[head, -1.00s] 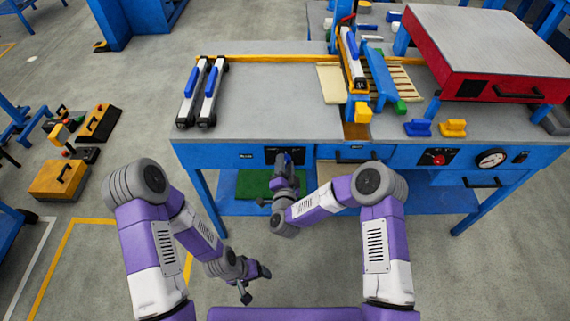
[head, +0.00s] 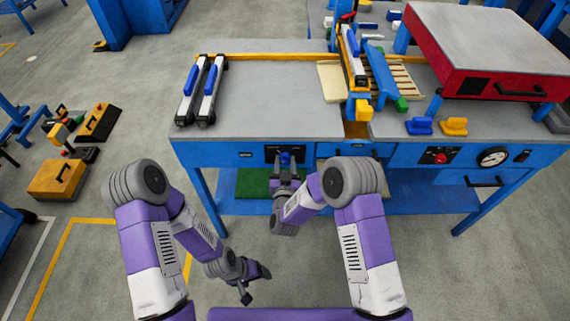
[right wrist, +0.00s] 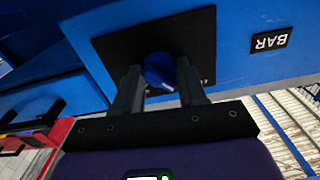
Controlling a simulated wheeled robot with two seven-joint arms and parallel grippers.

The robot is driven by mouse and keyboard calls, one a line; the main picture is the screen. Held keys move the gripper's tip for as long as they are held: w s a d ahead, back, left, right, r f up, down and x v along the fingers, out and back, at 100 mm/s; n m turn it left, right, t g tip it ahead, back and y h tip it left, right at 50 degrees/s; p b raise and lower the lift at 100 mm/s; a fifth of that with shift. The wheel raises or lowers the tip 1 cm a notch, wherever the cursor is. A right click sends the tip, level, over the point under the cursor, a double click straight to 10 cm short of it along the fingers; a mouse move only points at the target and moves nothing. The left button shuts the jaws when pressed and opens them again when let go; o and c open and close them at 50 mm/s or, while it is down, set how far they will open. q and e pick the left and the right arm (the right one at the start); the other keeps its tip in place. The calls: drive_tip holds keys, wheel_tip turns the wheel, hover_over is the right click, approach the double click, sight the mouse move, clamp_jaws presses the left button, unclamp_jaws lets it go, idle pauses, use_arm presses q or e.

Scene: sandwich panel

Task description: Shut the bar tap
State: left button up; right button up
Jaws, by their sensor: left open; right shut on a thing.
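The bar tap is a round blue knob (right wrist: 159,70) with a pale pointer mark, on a black plate (right wrist: 120,45) in the blue bench front. A "BAR" label (right wrist: 270,40) is beside the plate in the right wrist view. My right gripper (right wrist: 155,82) is shut on the knob, one finger on each side. In the head view the knob (head: 285,157) shows just beyond my right gripper (head: 285,167), on the plate below the bench top. My left gripper (head: 256,283) is open and empty, low in front of the bench and apart from it.
The bench top (head: 275,95) carries two white-and-blue bars (head: 213,90) at left. A red press (head: 485,55) stands at right, with a blue clip (head: 418,127) and a yellow clip (head: 453,127) before it. A gauge (head: 493,157) is on the front. Floor at left holds yellow boxes (head: 58,179).

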drive_tip(key=shift+n, duration=0.5)
drive_tip(key=o, duration=1)
drive_tip(key=shift+o, duration=0.2)
drive_tip(key=s+p, duration=0.1)
drive_tip(key=s, duration=0.6)
drive_tip(key=shift+s, duration=0.35)
